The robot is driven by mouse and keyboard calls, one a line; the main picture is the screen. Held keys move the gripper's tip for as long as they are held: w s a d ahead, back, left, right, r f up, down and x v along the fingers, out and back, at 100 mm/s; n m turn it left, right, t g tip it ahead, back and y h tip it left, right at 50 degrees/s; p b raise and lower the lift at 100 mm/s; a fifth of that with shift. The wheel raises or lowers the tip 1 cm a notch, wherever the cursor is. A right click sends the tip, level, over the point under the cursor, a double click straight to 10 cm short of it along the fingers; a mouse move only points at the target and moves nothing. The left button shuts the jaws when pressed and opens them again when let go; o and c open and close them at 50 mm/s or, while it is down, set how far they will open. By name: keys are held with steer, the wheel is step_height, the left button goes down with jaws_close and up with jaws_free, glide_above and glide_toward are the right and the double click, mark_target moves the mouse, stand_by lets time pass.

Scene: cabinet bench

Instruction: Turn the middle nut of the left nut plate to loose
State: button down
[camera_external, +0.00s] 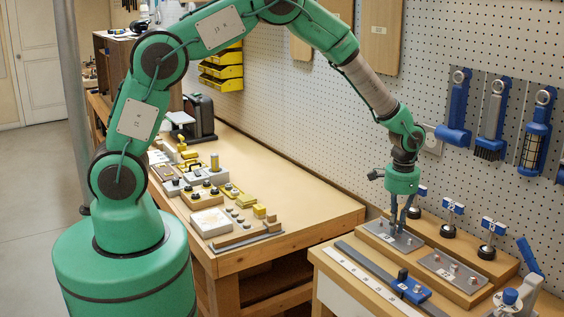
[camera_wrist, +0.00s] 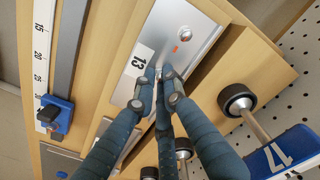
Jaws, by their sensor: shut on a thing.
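The left nut plate (camera_external: 381,231) is a grey metal plate on a raised wooden block. It also shows in the wrist view (camera_wrist: 205,25), with a label reading 13. My gripper (camera_external: 399,226) points down onto this plate. In the wrist view its blue-grey fingers (camera_wrist: 163,77) close together around the middle nut position, beside the label. The middle nut itself is hidden between the fingertips. One end nut (camera_wrist: 185,33) of the plate shows clear of the fingers, with a small red mark near it. The nut's exact turn cannot be seen.
A second nut plate (camera_external: 437,262) lies to the right on the same bench. Behind stand several blue-tagged posts with black round bases (camera_external: 487,251), close to my fingers in the wrist view (camera_wrist: 237,100). A slider with a blue block (camera_external: 411,290) runs along the front.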

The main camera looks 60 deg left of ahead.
steer(key=n, duration=0.6)
steer(key=shift+p, duration=0.4)
steer(key=n, duration=0.6)
steer(key=shift+n, duration=0.4)
steer(key=c, duration=1.8)
jaws_free()
steer(key=shift+r, duration=0.15)
steer(key=shift+r, duration=3.9)
